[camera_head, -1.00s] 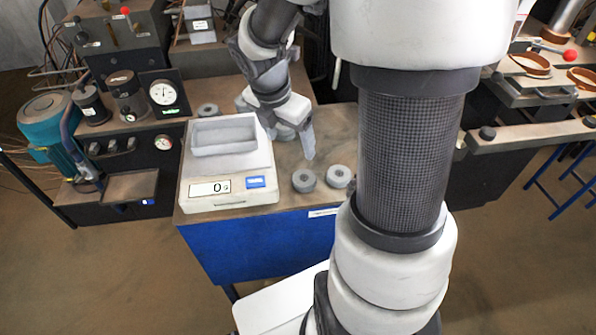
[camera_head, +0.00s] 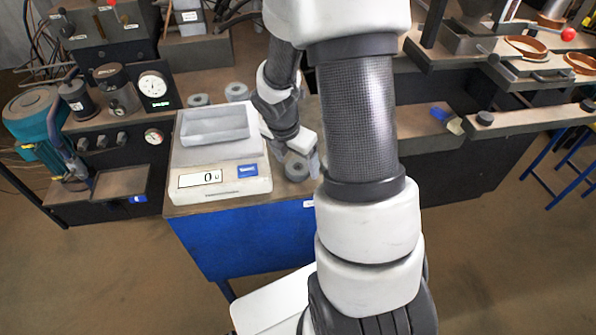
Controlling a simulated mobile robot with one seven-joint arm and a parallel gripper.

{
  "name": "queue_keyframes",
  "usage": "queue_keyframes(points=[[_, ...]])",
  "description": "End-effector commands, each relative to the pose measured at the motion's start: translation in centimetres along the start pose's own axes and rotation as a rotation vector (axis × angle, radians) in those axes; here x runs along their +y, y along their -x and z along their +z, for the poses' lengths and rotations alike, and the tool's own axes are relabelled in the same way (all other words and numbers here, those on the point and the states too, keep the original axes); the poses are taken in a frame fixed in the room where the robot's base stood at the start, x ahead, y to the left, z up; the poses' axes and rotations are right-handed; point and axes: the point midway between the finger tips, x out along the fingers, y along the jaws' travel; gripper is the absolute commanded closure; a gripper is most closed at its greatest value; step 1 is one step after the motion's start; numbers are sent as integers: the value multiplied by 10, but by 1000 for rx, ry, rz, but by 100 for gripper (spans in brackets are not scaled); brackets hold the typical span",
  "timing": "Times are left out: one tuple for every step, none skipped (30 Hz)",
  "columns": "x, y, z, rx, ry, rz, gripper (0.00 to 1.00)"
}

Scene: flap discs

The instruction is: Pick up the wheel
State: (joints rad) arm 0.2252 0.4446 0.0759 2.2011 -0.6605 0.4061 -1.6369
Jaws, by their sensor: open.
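Several grey ring-shaped wheels lie on the bench. One wheel (camera_head: 296,170) lies right of the scale, directly beside my gripper and partly covered by it. Two more wheels, one (camera_head: 199,99) behind the scale's tray and another (camera_head: 236,91) to its right, lie at the back. My gripper (camera_head: 313,162) is open, pointing down close to the near wheel. Whether it touches or surrounds a wheel cannot be told. My own arm covers the bench to the right of it, and a second near wheel seen earlier is hidden there.
A white scale (camera_head: 222,187) with an open grey tray (camera_head: 215,126) on top reads 0, left of my gripper. A gauge panel and a teal motor (camera_head: 28,118) stand farther left. A blue object (camera_head: 440,114) lies on the right bench.

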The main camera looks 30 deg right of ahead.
Motion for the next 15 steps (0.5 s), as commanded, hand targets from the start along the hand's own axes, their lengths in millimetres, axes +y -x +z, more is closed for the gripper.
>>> queue_keyframes(points=[[0,-7,-1,0,0,0,24],[0,-9,-1,0,0,0,24],[0,-11,-1,0,0,0,24],[0,-12,-1,0,0,0,24],[0,-12,0,0,0,0,24],[0,-12,0,0,0,0,24],[0,-12,0,0,0,0,24],[0,-12,0,0,0,1,24],[0,-12,0,0,0,1,24],[0,-12,0,0,0,1,24],[0,-12,0,0,0,1,26],[0,-12,0,0,0,1,32],[0,-12,0,0,0,1,38],[0,-12,0,0,0,1,43],[0,-12,0,0,0,1,49]])
